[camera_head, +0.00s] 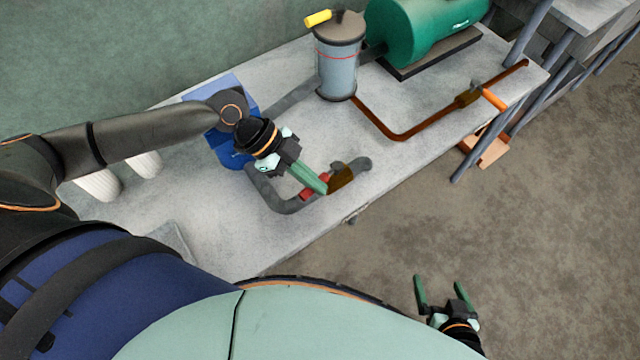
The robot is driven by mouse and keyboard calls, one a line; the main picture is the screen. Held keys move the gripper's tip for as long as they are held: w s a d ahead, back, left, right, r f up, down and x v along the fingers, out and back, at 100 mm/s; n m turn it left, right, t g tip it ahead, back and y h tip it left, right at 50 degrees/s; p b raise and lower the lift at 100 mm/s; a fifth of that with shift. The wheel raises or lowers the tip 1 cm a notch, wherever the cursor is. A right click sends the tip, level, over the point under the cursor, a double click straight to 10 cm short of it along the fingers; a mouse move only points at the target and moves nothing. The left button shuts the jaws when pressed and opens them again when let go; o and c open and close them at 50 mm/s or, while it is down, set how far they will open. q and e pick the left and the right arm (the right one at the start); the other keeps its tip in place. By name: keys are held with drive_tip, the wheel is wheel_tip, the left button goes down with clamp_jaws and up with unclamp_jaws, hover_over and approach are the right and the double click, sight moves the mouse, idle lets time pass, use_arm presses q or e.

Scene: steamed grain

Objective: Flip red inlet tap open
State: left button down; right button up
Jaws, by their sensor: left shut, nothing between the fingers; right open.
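The red inlet tap (308,193) sits on a grey pipe (275,196) with a brown valve body (341,178), near the front edge of the bench. My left gripper (322,187) is shut and empty, with its green fingers lying over the red handle and hiding part of it. I cannot tell whether the fingers touch the handle. My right gripper (443,283) is open and empty, low over the floor in front of the bench.
A grey cylinder (339,75) with a yellow handle (317,18) and a green tank (420,28) stand at the back. A copper pipe (400,132) carries an orange tap handle (494,99) at the right. A blue object (226,150) stands behind my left wrist. The bench middle (335,130) is clear.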

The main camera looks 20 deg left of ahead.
use_arm(q)
drive_tip(key=shift+w+a+f, duration=0.2)
drive_tip(key=shift+w+a, duration=0.05)
drive_tip(key=shift+a, duration=0.35)
drive_tip(key=shift+w+a+r, duration=0.15)
drive_tip(key=shift+w, duration=0.1)
drive_tip(key=shift+s+d+r+p, duration=0.15)
drive_tip(key=shift+d+p, duration=0.15)
wheel_tip(320, 180, up, 8)
drive_tip(key=w+a, duration=0.1)
drive_tip(key=a, duration=0.1)
drive_tip(key=shift+a+p, duration=0.25)
drive_tip(key=shift+p, duration=0.1)
use_arm(e)
drive_tip(key=shift+s+d+r, duration=0.5)
drive_tip(key=shift+s+r, duration=0.15)
drive_tip(key=shift+s, duration=0.15)
